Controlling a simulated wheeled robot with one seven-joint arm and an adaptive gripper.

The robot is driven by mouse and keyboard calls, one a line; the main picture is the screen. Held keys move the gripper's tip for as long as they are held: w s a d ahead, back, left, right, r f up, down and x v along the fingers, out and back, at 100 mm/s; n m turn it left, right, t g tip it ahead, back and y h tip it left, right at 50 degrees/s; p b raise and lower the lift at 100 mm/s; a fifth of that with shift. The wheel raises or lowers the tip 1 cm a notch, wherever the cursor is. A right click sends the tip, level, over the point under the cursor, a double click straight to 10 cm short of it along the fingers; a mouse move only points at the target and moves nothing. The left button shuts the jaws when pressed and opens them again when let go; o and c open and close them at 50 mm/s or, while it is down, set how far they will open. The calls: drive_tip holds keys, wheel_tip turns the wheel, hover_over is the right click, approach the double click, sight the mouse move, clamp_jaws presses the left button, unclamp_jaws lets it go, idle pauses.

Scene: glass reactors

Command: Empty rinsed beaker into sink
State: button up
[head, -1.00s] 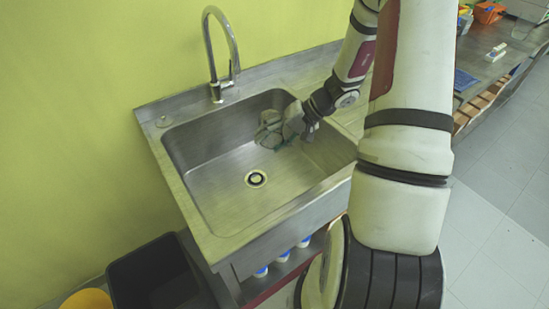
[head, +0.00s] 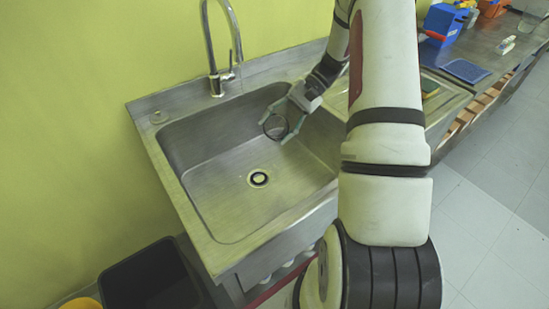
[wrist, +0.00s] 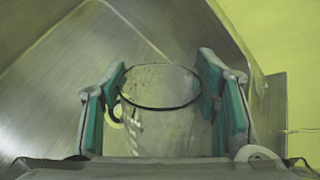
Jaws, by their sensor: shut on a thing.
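The clear glass beaker (head: 275,126) is in my gripper (head: 279,129), over the back right part of the steel sink (head: 215,185). In the wrist view the beaker (wrist: 160,115) stands between the two green-lined fingers of my gripper (wrist: 165,80), which are shut on its sides. In the head view its round outline faces the camera, so it looks tilted. I see no stream of liquid and cannot tell whether any liquid is inside. The drain (head: 258,178) lies in the basin floor, in front and to the left of the beaker.
The tall faucet (head: 217,75) stands at the sink's back edge. A black bin (head: 150,280) is at the lower left. A ribbed drainboard with a sponge (head: 430,87) lies right of the sink, with a blue mat (head: 466,70) and a blue box (head: 445,22) beyond.

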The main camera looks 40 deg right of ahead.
sight(275, 127)
drive_tip(key=g+y+b, duration=0.1)
drive_tip(key=b, duration=0.1)
drive_tip(key=w+f+m+b, duration=0.1)
drive_tip(key=shift+w+d+f+m+g+y+b, duration=0.1)
drive_tip(key=shift+d+f+m+g+y+b, duration=0.05)
drive_tip(key=shift+d+m+g+y+b, duration=0.2)
drive_tip(key=w+d+m+g+y+b, duration=0.1)
drive_tip(key=b, duration=0.1)
drive_tip(key=w+d+f+m+y+b, duration=0.1)
drive_tip(key=w+b, duration=0.1)
drive_tip(key=b, duration=0.1)
drive_tip(key=shift+g, duration=0.35)
drive_tip(key=shift+w+d+y, duration=0.2)
drive_tip(key=shift+w+y, duration=0.1)
drive_tip(key=shift+y, duration=0.05)
drive_tip(key=shift+w+d+m+g+y+p, duration=0.3)
drive_tip(key=shift+m+y+p, duration=0.15)
drive_tip(key=shift+p, duration=0.5)
drive_tip(key=shift+w, duration=0.15)
drive_tip(key=shift+w+d+r+m+y+p, duration=0.2)
drive_tip(key=shift+w+r+m+y+p, duration=0.1)
drive_tip(key=shift+r, duration=0.2)
drive_tip(key=shift+w+b, duration=0.2)
drive_tip(key=shift+b, duration=0.2)
drive_tip(key=shift+w+d+r+m+g+y+b, duration=0.2)
drive_tip(key=shift+r+m+g+y+b, duration=0.1)
drive_tip(key=shift+r+m+b, duration=0.15)
drive_tip(key=shift+a+r, duration=0.1)
